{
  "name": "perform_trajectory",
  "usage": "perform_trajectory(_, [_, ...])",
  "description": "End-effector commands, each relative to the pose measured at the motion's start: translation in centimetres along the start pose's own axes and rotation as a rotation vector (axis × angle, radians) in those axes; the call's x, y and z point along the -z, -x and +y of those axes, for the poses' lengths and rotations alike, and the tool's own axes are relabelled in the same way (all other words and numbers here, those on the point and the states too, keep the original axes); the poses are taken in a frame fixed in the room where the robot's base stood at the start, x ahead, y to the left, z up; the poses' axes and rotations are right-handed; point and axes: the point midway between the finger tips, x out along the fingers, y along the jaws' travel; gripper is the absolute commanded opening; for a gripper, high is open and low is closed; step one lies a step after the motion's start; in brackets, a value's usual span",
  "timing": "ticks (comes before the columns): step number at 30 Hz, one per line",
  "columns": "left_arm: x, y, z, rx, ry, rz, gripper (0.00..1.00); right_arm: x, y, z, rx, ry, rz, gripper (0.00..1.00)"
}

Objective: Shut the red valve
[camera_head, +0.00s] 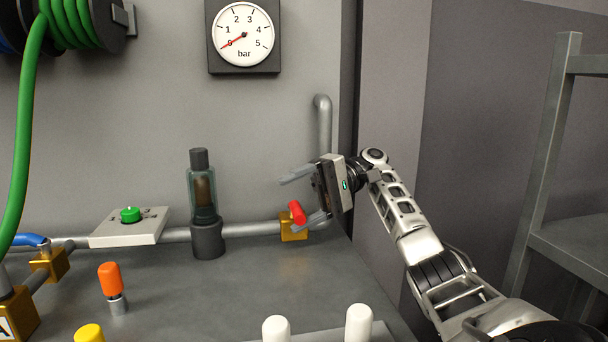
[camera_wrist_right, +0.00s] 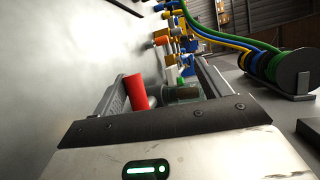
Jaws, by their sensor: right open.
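The red valve handle (camera_head: 297,212) sits on a brass valve body (camera_head: 293,230) on the grey pipe at the right end of the bench. The handle leans up out of the body. My right gripper (camera_head: 287,204) is open, its fingers pointing left, one above and one beside the valve. In the wrist view the red handle (camera_wrist_right: 133,92) stands between the open fingers (camera_wrist_right: 160,86), close to the left finger. I cannot tell whether it touches that finger. The lower finger partly covers the valve body. My left gripper is not in view.
A dark filter with a glass bowl (camera_head: 203,195) stands left of the valve. A pressure gauge (camera_head: 243,34) on the wall points near 0. A plate with a green button (camera_head: 130,215), an orange knob (camera_head: 110,277) and white knobs (camera_head: 359,322) are nearby. A metal shelf (camera_head: 565,150) stands right.

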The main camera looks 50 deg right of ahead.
Motion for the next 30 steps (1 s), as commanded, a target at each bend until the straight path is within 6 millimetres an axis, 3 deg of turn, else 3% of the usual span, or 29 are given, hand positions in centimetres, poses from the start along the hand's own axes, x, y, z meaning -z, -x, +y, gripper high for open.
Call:
perform_trajectory(1, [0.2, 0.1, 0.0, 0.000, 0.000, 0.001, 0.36, -1.1, 0.2, -2.2, 0.018, 0.035, -0.002, 0.64])
perform_trajectory(3, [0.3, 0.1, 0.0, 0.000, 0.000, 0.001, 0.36, -2.2, 0.0, -3.5, 0.017, 0.037, -0.002, 0.82])
perform_trajectory(8, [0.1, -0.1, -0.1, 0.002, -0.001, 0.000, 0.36, -4.6, -0.9, -6.0, 0.018, 0.036, 0.000, 0.82])
perform_trajectory(9, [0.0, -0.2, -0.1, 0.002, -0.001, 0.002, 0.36, -5.3, -1.2, -6.3, 0.018, 0.035, 0.001, 0.71])
perform_trajectory(10, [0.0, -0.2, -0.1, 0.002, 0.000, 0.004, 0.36, -5.8, -1.5, -6.6, 0.018, 0.035, 0.002, 0.48])
perform_trajectory(11, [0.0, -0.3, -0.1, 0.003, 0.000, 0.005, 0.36, -6.4, -1.7, -6.8, 0.017, 0.034, 0.001, 0.41])
perform_trajectory(21, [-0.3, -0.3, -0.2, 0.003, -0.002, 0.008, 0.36, -11.1, -4.2, -9.0, 0.017, 0.026, -0.003, 0.41])
perform_trajectory(30, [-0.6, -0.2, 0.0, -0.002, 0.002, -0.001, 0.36, -11.9, -4.5, -9.3, 0.019, 0.021, -0.003, 0.41])
